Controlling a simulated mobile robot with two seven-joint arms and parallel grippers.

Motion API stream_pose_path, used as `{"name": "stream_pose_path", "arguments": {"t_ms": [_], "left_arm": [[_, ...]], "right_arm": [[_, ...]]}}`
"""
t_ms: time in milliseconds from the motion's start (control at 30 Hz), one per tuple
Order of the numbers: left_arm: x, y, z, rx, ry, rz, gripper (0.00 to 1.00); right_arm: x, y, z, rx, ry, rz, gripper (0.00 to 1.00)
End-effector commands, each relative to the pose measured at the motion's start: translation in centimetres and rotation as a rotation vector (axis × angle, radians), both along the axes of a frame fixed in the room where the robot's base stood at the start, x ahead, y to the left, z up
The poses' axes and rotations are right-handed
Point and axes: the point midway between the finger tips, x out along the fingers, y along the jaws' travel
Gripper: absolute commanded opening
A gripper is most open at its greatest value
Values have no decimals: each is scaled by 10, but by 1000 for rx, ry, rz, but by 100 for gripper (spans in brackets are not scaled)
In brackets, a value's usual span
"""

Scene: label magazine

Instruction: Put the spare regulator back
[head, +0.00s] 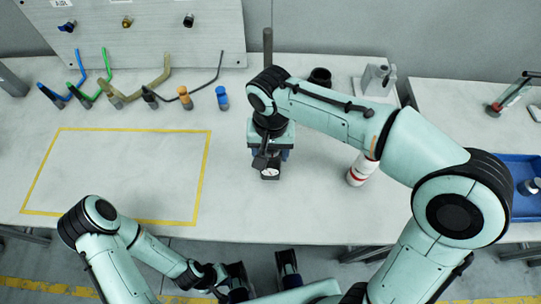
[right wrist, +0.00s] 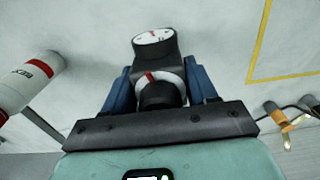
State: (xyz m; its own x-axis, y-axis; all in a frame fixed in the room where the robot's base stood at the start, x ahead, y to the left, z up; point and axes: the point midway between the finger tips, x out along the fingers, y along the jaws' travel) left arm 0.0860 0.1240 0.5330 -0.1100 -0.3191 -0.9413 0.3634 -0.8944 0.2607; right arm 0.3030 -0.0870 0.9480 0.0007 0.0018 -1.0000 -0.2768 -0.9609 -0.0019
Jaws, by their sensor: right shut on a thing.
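The regulator (head: 269,174), a dark body with a round white gauge, is in my right gripper (head: 270,156) over the middle of the table, right of the yellow outline. In the right wrist view the regulator (right wrist: 160,75) sits between the two blue fingers of the right gripper (right wrist: 160,88), with its gauge tilted and a red mark on a white ring. Whether it touches the table is hard to tell. My left gripper (head: 263,272) is low in the head view, in front of the table edge, its fingers apart and nothing visible between them.
A yellow taped rectangle (head: 120,172) encloses bare table on the left. Several coloured hoses and fittings (head: 130,92) lie behind it, below a grey panel (head: 140,30). A red-and-white cylinder (head: 358,174) stands right of the regulator. A blue tray (head: 520,208) is at far right.

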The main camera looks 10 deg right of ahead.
Motion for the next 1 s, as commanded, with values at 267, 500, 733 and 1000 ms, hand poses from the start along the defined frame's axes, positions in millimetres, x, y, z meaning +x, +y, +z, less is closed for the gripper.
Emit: {"name": "stream_pose_path", "arguments": {"t_ms": [267, 500, 733, 1000], "left_arm": [[1, 0, -4, 1, -7, 1, 0], [2, 0, -5, 1, -8, 2, 0], [2, 0, -6, 2, -10, 2, 0], [2, 0, -5, 1, -9, 2, 0]], "right_arm": [[0, 0, -27, 2, -2, 0, 0], [0, 0, -28, 1, -1, 0, 0], [0, 0, -31, 0, 0, 0, 83], [0, 0, -29, 0, 0, 0, 83]]}}
